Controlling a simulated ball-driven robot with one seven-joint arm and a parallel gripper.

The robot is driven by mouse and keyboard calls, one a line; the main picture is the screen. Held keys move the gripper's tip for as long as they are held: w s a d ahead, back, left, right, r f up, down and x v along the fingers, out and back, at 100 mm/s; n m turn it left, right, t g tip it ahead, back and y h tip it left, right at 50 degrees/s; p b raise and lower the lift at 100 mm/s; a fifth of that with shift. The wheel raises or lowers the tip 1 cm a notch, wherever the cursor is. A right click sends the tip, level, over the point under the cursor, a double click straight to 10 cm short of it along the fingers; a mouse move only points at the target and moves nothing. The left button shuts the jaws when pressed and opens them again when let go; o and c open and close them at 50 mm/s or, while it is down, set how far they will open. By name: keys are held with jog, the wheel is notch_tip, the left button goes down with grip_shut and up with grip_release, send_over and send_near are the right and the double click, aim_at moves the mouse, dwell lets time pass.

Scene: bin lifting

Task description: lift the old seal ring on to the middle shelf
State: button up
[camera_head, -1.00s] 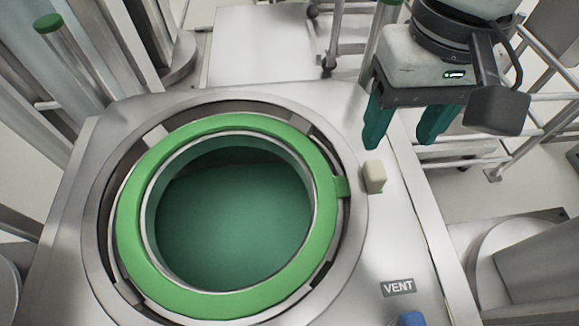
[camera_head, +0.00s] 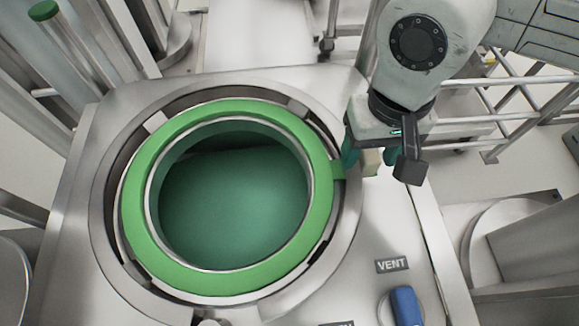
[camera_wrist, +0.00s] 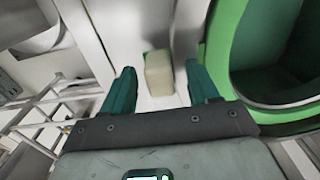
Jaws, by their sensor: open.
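A cream block (camera_head: 371,162) stands on the steel beside the tab. In the wrist view, the block (camera_wrist: 158,73) shows between the two teal fingers of my gripper (camera_wrist: 162,75); contact cannot be told. I see no middle shelf.
The steel housing top (camera_head: 380,225) carries a VENT label (camera_head: 392,265) and a blue knob (camera_head: 406,306) at the lower right. Metal rails (camera_head: 490,105) stand behind my arm. A green-capped post (camera_head: 43,11) stands at the far left.

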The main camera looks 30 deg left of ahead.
grip_shut()
dwell(0.4)
jog(key=shift+r, duration=0.1)
jog(key=shift+w+r, duration=0.1)
jog(key=shift+r, duration=0.4)
notch_tip(320, 180, up, 2)
jog(key=shift+r, duration=0.15)
jog(key=s+r+b, duration=0.3)
jog(key=s+r, duration=0.6)
jog(key=s, duration=0.5)
jog(key=shift+a+r, duration=0.15)
jog(key=shift+r, duration=0.25)
